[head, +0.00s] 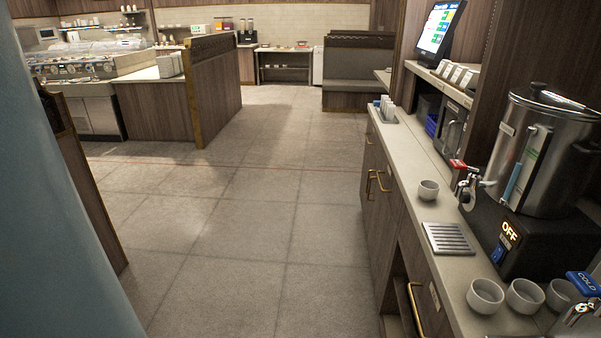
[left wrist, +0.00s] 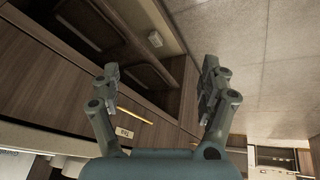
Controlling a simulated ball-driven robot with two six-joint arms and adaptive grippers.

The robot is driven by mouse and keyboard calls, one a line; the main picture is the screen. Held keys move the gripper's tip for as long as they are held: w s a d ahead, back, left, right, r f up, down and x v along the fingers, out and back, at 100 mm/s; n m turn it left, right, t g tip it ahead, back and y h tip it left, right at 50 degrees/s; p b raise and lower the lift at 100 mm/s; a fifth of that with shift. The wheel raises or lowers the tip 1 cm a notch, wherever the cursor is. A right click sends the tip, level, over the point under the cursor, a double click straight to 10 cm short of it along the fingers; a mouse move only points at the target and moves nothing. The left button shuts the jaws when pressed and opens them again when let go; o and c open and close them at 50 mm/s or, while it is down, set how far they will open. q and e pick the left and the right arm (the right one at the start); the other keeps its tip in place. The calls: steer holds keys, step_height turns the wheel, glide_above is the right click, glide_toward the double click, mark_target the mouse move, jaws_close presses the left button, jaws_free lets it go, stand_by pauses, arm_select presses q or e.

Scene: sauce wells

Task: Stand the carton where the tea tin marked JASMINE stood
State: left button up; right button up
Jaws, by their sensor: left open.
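I cannot make out the carton or a tea tin marked JASMINE in either view. My left gripper (left wrist: 160,80) shows in the left wrist view with its two fingers spread wide and nothing between them. Behind it are wooden cabinet fronts with a drawer (left wrist: 155,100) that has a brass handle and a small label reading something like "Tea". A small pale object (left wrist: 155,38) is by the dark open shelf there; I cannot tell what it is. My right gripper is in neither view.
A counter (head: 405,145) runs along the right, with a steel urn (head: 540,150), a drip tray (head: 450,238), several white cups (head: 485,295) and a screen (head: 440,28). The tiled floor (head: 250,220) is clear in the middle. A wooden partition (head: 217,95) and bench (head: 357,80) stand farther back.

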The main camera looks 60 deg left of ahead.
arm_select(q)
steer(key=s+a+f+m+g, duration=0.1)
steer(key=s+f, duration=0.1)
steer(key=s, duration=0.7)
steer(key=s+a+f+m+g, duration=0.1)
steer(key=s+f+m, duration=0.1)
steer(key=s, duration=0.7)
steer(key=s+a+f+m+g, duration=0.1)
steer(key=s+f, duration=0.3)
steer(key=s, duration=0.5)
steer(key=shift+a+m+g+y, duration=0.3)
steer(key=shift+m+g+y, duration=0.1)
steer(key=shift+m+g, duration=0.1)
